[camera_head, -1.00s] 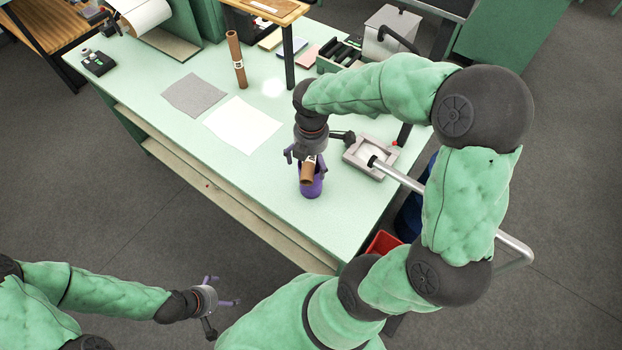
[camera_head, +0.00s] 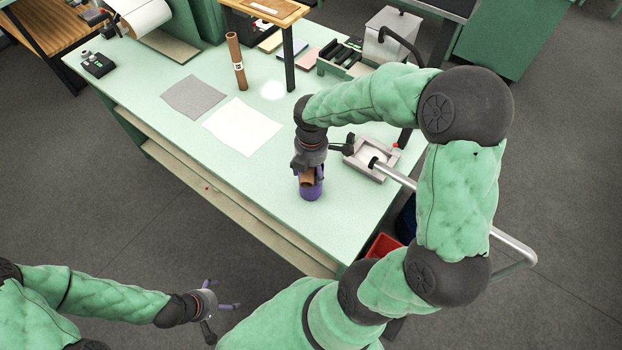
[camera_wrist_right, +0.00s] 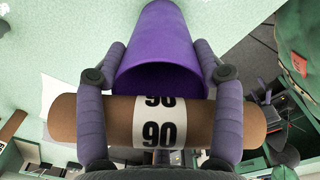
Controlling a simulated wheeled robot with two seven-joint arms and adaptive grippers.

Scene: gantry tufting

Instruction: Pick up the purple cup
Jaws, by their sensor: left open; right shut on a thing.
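The purple cup (camera_head: 313,190) stands on the pale green table (camera_head: 180,130) near its front edge. In the right wrist view the cup (camera_wrist_right: 160,45) has its mouth toward my palm. My right gripper (camera_head: 309,175) is shut on the cup, its fingers on either side of the wall. A brown tube (camera_wrist_right: 190,120) marked 90 crosses in front of the cup's mouth, between the fingers; it also shows in the head view (camera_head: 306,179). I cannot tell if the tube touches the cup. My left gripper (camera_head: 225,295) is open and empty, out beyond the table's front edge, over the floor.
A grey tray-like fixture (camera_head: 370,160) stands right of the cup. Another brown tube (camera_head: 236,62) stands upright further back. A white sheet (camera_head: 242,127) and a grey sheet (camera_head: 194,97) lie flat left of the cup. A red bin (camera_head: 383,246) is below the table's right side.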

